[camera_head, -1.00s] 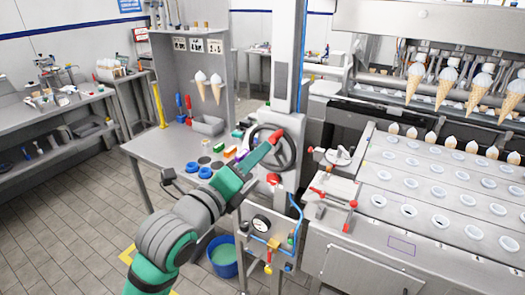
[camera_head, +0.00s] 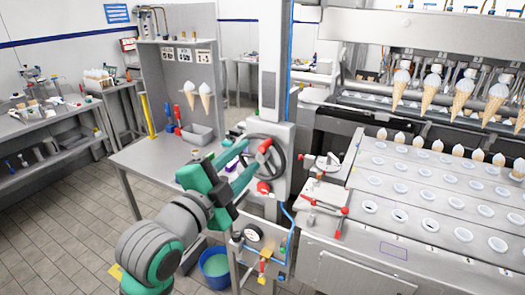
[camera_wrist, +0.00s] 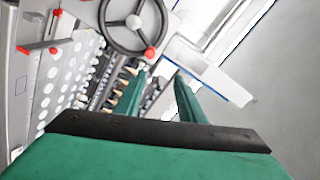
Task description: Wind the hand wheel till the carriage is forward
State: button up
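My gripper (camera_wrist: 160,76) is open and empty. Its two green fingers are spread, pointing towards the wheel, with the knob just beyond the left fingertip. In the head view my gripper (camera_head: 252,168) is in front and left of the wheel, partly hiding it. I cannot tell which part is the carriage.
A steel table with a grey bin (camera_head: 196,133) stands behind my arm. A gauge (camera_head: 253,233) and a blue bucket (camera_head: 215,268) are below the wheel. The cone machine's perforated plate (camera_head: 400,200) fills the right, with red-handled levers (camera_head: 335,208) beside the wheel. Ice cream cones (camera_head: 430,90) hang above.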

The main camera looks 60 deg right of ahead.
aim_at(260, 149)
jog(key=d+f+n, duration=0.1)
jog(key=d+n, duration=0.2)
jog(key=n, duration=0.1)
jog(key=d+n, duration=0.2)
jog(key=n, duration=0.3)
jog(key=d+f+n, duration=0.1)
jog(key=d+n, duration=0.2)
jog(key=n, duration=0.1)
jog(key=shift+w+d+f+n, duration=0.3)
jog(key=shift+w+d+n, duration=0.05)
jog(key=shift+w+n, duration=0.05)
jog(key=shift+s+d, duration=0.15)
jog(key=shift+s, duration=0.05)
jog(key=shift+w, duration=0.1)
jog(key=shift+c, duration=0.4)
